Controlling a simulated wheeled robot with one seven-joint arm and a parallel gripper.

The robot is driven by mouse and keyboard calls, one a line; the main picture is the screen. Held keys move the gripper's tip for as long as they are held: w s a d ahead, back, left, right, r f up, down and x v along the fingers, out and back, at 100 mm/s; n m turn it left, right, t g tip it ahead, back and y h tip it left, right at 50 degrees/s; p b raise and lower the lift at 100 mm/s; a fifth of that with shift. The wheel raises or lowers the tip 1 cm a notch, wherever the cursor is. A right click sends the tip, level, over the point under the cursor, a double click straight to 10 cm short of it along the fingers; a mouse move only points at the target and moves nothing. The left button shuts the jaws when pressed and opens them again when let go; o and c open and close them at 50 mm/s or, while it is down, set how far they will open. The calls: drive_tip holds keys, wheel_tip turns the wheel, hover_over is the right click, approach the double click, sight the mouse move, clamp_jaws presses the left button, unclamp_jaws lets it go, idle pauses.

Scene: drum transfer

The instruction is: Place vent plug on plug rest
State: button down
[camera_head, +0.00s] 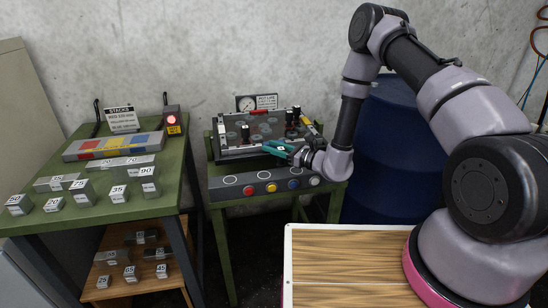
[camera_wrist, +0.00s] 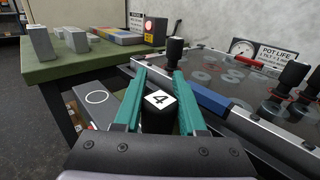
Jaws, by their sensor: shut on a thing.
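In the head view my gripper (camera_head: 276,147) is at the front edge of the tray-like panel; the held plug cannot be made out there. A dark grey bar (camera_head: 218,195) runs along the table front, below the gripper, with white ring marks and several coloured round pieces. It looks like the plug rest, though no label confirms this. One end of the bar shows at left in the wrist view (camera_wrist: 80,88), with an empty white ring.
The metal-framed panel (camera_head: 225,150) carries other black plugs (camera_head: 290,133) and a gauge sign (camera_head: 257,102) stands behind. A green table (camera_head: 110,212) with grey numbered blocks is at left. A blue drum (camera_head: 385,170) is behind my arm. A wooden-topped surface (camera_head: 350,270) is in front.

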drive_tip(key=shift+f, duration=1.65)
drive_tip(key=shift+f, duration=0.2)
drive_tip(key=shift+c, duration=2.4)
unclamp_jaws()
drive_tip(key=shift+r, duration=0.15)
